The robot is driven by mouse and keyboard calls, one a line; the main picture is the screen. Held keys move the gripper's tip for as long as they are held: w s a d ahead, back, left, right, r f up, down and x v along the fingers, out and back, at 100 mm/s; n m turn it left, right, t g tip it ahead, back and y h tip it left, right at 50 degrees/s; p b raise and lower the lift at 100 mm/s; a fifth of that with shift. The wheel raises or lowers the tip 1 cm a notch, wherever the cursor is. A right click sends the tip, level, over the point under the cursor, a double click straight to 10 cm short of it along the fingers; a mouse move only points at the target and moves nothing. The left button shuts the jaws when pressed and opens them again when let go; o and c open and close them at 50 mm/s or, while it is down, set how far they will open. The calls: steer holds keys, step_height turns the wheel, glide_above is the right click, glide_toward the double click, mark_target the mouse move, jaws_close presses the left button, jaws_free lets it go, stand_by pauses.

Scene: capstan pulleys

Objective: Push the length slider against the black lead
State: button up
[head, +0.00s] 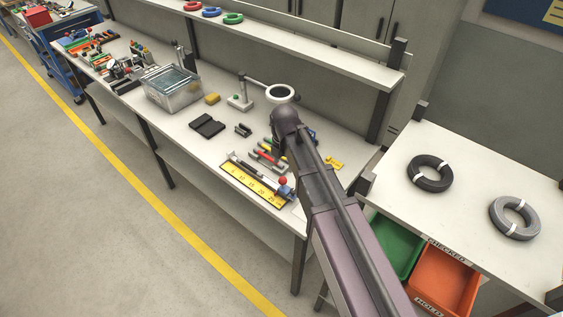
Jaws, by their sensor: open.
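A yellow length scale (252,184) with printed numbers lies along the front edge of the bench. A small blue slider with a red knob (283,184) stands at its right end, close beside my arm. A thin dark strip runs along the back of the scale; I cannot tell whether it is the black lead. My arm rises from the bottom right and bends at a dark joint above the bench. My gripper's fingers cannot be made out; the arm hides that area.
Red, yellow and grey hand tools (267,158) lie behind the scale. A black tray (207,126), clear bin (171,88) and ring magnifier (280,93) stand further back. At right, a side table (466,200) holds a black coil (429,173) and a grey coil (514,218).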

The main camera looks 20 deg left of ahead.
mark_target(282, 177)
steer(key=shift+a, duration=0.1)
step_height(282, 177, down, 9)
steer(key=b, duration=0.9)
steer(key=shift+f, duration=0.2)
steer(key=shift+s, duration=0.1)
steer(key=shift+a, duration=0.2)
stand_by(0.5)
jaws_close()
stand_by(0.6)
